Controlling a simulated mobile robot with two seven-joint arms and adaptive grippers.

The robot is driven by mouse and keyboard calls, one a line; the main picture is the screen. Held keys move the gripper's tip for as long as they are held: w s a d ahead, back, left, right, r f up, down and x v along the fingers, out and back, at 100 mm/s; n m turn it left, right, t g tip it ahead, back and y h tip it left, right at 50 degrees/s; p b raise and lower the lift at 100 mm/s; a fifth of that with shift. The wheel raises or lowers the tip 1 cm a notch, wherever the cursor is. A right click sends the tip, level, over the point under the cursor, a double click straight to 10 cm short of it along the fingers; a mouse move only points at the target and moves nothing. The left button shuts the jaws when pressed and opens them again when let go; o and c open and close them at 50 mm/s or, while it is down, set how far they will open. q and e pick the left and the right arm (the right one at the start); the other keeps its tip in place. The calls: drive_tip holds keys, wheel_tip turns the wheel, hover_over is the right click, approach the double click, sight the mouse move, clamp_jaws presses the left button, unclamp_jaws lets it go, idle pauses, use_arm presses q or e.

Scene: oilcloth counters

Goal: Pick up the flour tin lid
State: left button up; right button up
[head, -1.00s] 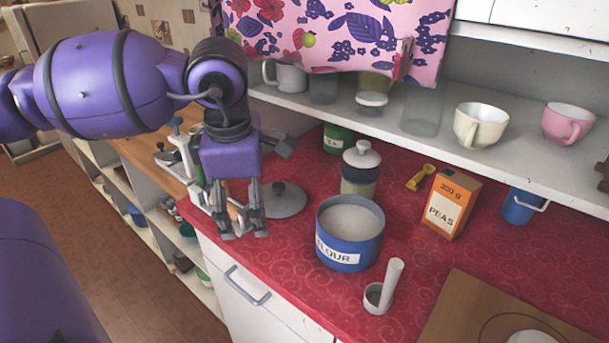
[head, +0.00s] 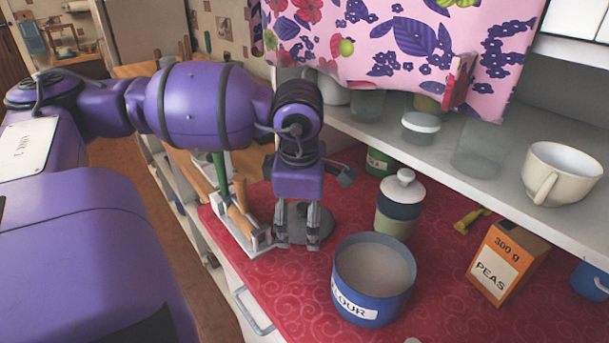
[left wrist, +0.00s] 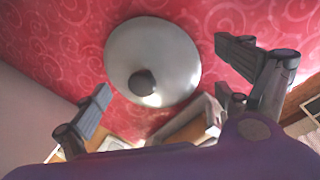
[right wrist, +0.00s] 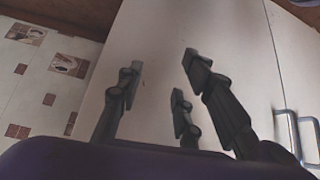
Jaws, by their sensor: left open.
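The flour tin lid, a grey disc (head: 325,224) with a dark knob, lies flat on the red counter, left of the flour tin. My left gripper (head: 298,242) is open and empty, fingers pointing down, in front of the lid and partly hiding it. The left wrist view shows the whole lid (left wrist: 177,52) beyond the spread fingers, its knob (left wrist: 142,82) towards the gap between them. No finger visibly touches it. The open blue flour tin (head: 372,292), full of white flour, stands to the right. My right gripper (right wrist: 160,75) shows only in the right wrist view, fingers apart and empty.
A lidded jar (head: 398,205) stands behind the tin. A kitchen scale or rack with a wooden handle (head: 243,222) is close left of my left gripper. A peas box (head: 506,262) stands right. A shelf (head: 465,160) overhangs the counter's back.

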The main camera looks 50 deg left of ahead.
use_arm(q)
drive_tip(key=shift+w+f, duration=0.1)
drive_tip(key=shift+f, duration=0.3)
use_arm(e)
drive_tip(key=shift+w+r, duration=0.1)
drive_tip(key=shift+w, duration=0.3)
use_arm(q)
drive_tip(key=shift+c, duration=0.4)
drive_tip(key=c, duration=1.7)
drive_tip(key=shift+c, duration=0.2)
use_arm(e)
drive_tip(key=shift+s, duration=0.45)
use_arm(q)
drive_tip(key=shift+r, duration=0.1)
